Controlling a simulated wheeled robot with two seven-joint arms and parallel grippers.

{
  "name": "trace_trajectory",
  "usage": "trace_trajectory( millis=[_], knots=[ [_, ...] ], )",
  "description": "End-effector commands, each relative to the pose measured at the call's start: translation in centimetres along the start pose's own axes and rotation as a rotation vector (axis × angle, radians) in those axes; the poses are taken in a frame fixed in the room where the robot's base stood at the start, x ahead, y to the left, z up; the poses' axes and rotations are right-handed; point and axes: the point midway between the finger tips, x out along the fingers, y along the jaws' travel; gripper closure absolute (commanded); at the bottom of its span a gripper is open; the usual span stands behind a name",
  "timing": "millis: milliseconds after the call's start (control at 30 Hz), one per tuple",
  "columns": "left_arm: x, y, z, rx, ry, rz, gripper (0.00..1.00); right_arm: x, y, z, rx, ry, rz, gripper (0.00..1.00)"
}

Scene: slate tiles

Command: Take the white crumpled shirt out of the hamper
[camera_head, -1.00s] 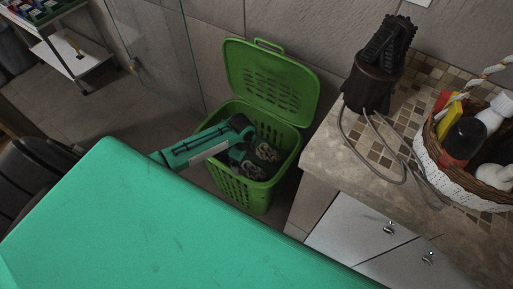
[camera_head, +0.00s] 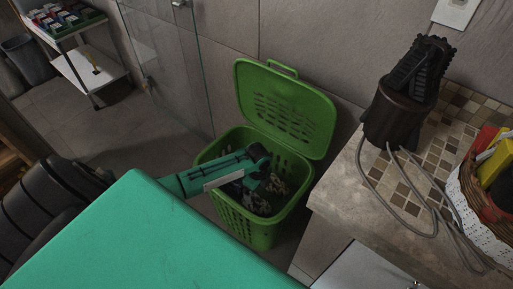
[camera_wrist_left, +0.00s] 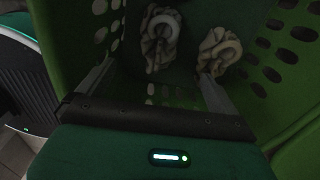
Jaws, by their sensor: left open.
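The green hamper (camera_head: 262,228) stands on the floor with its lid open. Two crumpled cloths lie inside. In the left wrist view, a pale greyish-white cloth (camera_wrist_left: 160,36) lies near the top middle and a cream cloth (camera_wrist_left: 219,49) lies to its right. The dim light leaves it unclear which one is the white shirt. My left gripper (camera_wrist_left: 155,74) reaches down into the hamper, open and empty, with its fingers spread below the cloths in that view. The right fingertip is close to the cream cloth; contact cannot be told. My right gripper is out of view.
The open lid (camera_head: 287,105) leans back towards the wall. A stone counter (camera_head: 335,185) with a dark cable-trailing object (camera_head: 395,115) and a wicker basket (camera_head: 482,222) stands close on the right. A glass panel (camera_head: 165,60) is behind left.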

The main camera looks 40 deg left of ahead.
Motion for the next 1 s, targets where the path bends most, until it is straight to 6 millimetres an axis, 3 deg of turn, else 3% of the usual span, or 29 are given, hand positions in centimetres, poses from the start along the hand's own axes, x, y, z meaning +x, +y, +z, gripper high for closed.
trace_trajectory(
  millis=[300, 567, 800, 1000],
  knots=[
    [6.3, 0.1, 0.0, -0.003, 0.0, 0.003, 0.03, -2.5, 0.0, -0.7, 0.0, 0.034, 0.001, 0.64],
    [8.3, 0.0, 0.0, -0.001, 0.0, 0.002, 0.03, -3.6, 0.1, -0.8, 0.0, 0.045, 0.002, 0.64],
    [11.8, -0.1, 0.2, -0.003, 0.001, 0.002, 0.03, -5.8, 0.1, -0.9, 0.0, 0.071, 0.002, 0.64],
    [12.8, -0.2, 0.2, 0.0, -0.001, 0.0, 0.03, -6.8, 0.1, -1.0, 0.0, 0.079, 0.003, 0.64]
  ],
)
